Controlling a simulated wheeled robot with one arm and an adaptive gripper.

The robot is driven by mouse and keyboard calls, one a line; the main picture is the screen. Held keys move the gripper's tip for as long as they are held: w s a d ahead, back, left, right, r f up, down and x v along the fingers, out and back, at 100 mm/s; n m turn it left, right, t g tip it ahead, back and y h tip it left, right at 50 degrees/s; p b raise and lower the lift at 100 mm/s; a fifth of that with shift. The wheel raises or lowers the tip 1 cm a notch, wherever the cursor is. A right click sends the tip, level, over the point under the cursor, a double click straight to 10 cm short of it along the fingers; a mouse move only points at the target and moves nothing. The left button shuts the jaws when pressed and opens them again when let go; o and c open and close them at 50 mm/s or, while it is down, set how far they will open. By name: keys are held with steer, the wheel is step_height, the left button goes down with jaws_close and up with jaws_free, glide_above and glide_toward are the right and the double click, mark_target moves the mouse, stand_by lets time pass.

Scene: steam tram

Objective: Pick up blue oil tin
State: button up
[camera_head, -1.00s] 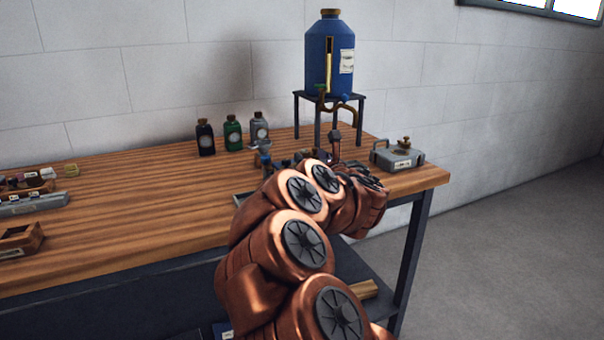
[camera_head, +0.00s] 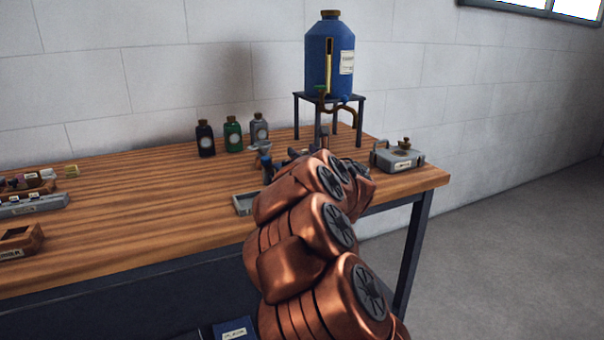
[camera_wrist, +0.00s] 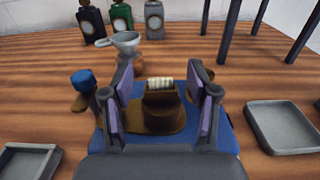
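The blue oil tin (camera_wrist: 232,135) sits below my gripper in the wrist view, its blue top showing around a bronze raised part and a pale ribbed cap (camera_wrist: 160,84). My gripper (camera_wrist: 160,82) is open, with one purple-padded finger on each side of the cap and a gap to both. A blue-capped bronze piece (camera_wrist: 82,81) sticks out at the tin's left; I cannot tell whether it belongs to it. In the head view my arm hides my gripper and most of the tin.
A grey funnel (camera_wrist: 125,43) stands behind the tin. Dark, green and grey bottles (camera_head: 232,135) stand further back. Shallow grey trays (camera_wrist: 283,127) lie on both sides. A blue tank (camera_head: 322,60) on a stand and a grey case (camera_head: 396,160) are to the right.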

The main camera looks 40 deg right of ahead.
jaws_close()
stand_by(0.4)
steer(key=shift+r, duration=0.1)
